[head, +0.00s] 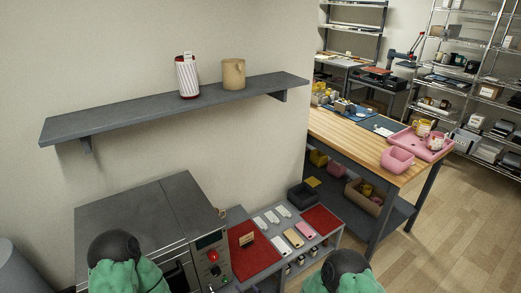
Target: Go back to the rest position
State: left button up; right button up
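The grey press machine (140,218) stands at the lower left, with a control panel (211,258) and a red button on its right front. On the wall shelf (130,118) stand a white ribbed container with red trim (187,76) and a tan mug (233,74), both upright.
A low bench right of the press has red mats (321,219) and several phone-like items. A wooden-topped table (352,137) holds a pink tray with mugs and a pink bin (397,159). Storage racks stand behind. The wooden floor (450,235) at right is clear.

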jog(key=s+d+f+g+h+p, duration=0.1)
jog(key=s+d+f+g+h, duration=0.1)
jog(key=s+d+f+g, duration=0.4)
jog(key=s+d+n+g+p, duration=0.1)
jog(key=s+d+g, duration=0.2)
jog(key=s, duration=0.5)
jog(key=s+d+n+g+h, duration=0.1)
jog(key=s+d+n+g, duration=0.1)
jog(key=s+d, duration=0.4)
jog(key=shift+s+d+g+p, duration=0.2)
jog(key=shift+s+g+p, duration=0.25)
jog(key=shift+s, duration=0.45)
